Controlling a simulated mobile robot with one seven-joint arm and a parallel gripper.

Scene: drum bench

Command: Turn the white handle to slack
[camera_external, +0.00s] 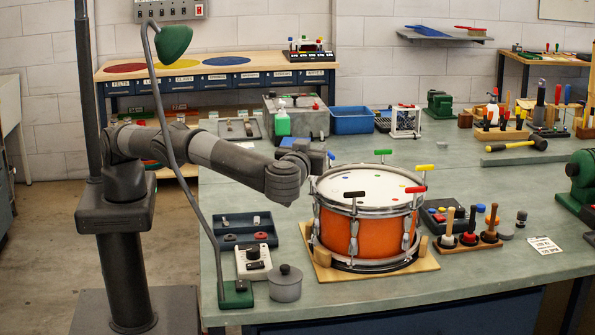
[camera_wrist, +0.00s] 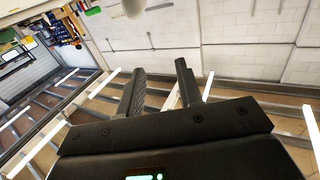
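The orange drum (camera_external: 337,236) stands on a wooden base in the external view, white head up. Around its rim are T-shaped handles: black (camera_external: 354,194), green (camera_external: 383,152), yellow (camera_external: 424,168) and red (camera_external: 415,189). A small blue tip (camera_external: 331,155) shows at the rim's back left. I cannot make out a white handle; my arm's end may cover part of the rim's left side. My gripper (camera_external: 312,153) is above and left of the drum, apart from the handles. In the wrist view, its two fingers (camera_wrist: 160,85) are spread with nothing between them.
A lamp (camera_external: 174,44) on a bent stem rises from the bench's front left. A grey pot (camera_external: 286,284) and a white control box (camera_external: 253,262) stand left of the drum. Upright wooden-handled tools (camera_external: 470,225) stand to its right. The bench behind the drum is partly clear.

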